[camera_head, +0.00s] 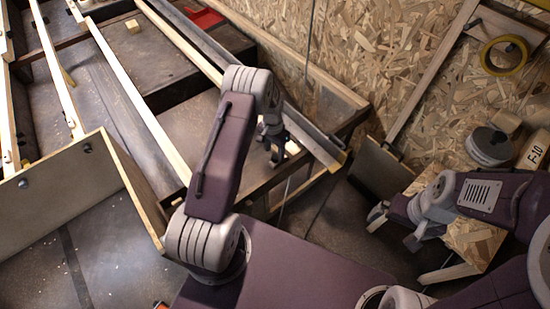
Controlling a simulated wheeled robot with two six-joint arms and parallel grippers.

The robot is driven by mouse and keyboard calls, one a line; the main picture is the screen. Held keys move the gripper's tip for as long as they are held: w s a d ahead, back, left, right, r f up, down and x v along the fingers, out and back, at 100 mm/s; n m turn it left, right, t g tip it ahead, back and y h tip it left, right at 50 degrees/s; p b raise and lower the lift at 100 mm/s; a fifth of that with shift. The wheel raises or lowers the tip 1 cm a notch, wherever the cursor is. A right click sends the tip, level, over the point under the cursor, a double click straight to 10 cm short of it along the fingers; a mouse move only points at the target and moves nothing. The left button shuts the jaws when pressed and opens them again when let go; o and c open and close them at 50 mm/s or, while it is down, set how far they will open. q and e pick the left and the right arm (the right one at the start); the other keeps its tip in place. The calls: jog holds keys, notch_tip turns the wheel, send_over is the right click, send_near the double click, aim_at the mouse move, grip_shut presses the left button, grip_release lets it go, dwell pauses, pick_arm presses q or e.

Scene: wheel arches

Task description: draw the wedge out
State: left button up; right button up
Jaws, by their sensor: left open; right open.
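My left gripper (274,153) is open, pointing down over the near right end of the wooden frame. A small pale wooden piece (293,148), possibly the wedge, shows just to the right of its fingers. I see no grip on it, and the gripper partly hides that spot, so I cannot tell whether they touch. Another small pale block (132,26) lies on the dark panel at the upper left, well away from both grippers. My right gripper (392,228) is open and empty at the right, beside a dark board.
Long pale rails (140,100) and a grey metal-faced beam (312,138) run across the frame. An OSB wall (380,60) stands behind. At right are a tape roll (503,55), a grey round tin (489,146) and a block marked F-10 (535,149). A wooden-edged panel (60,200) stands at left.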

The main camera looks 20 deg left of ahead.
aim_at(275, 156)
pick_arm(q)
notch_tip(275, 156, down, 3)
jog(key=shift+d+f+b, duration=0.1)
jog(key=shift+b, duration=0.3)
jog(key=shift+c, duration=0.3)
grip_shut()
jog(key=shift+s, duration=0.1)
dwell(0.8)
